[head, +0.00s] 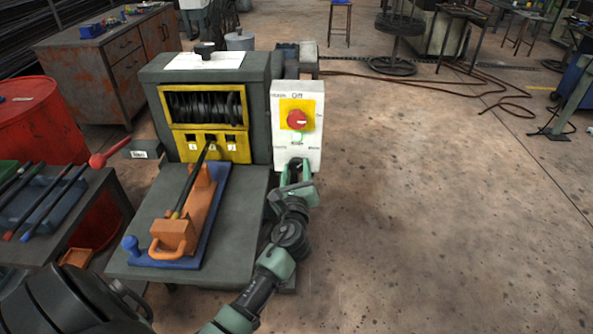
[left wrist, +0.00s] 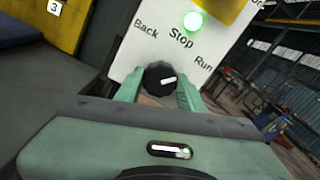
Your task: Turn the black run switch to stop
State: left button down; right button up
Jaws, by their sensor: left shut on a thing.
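The black run switch (left wrist: 157,75) is a round knob with a white mark on a white control panel (left wrist: 125,60). The labels Back, Stop and Run are printed around it. The white mark points right and slightly up, towards Run. My left gripper (left wrist: 161,88) has a green finger on each side of the knob and is shut on it. My right gripper is not in view.
A red knob (head: 297,119) on a yellow plate is above the switch. A green lamp (left wrist: 194,20) glows above Stop. The capstan machine (head: 205,110) stands left of the panel, with an orange-handled tool (head: 174,237) on its shelf.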

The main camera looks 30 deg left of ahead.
pick_arm(q)
jog(key=n+b, duration=0.1)
jog(key=n, duration=0.3)
jog(key=n+b, duration=0.1)
jog(key=n, duration=0.3)
jog(key=shift+b, duration=0.3)
jog(key=shift+n, duration=0.4)
jog(key=c, duration=0.9)
grip_release()
jog(key=shift+o, duration=0.2)
jog(key=v, duration=0.7)
jog(key=shift+s+d+b, duration=0.2)
jog(key=shift+s+b, duration=0.15)
jog(key=shift+b, duration=0.05)
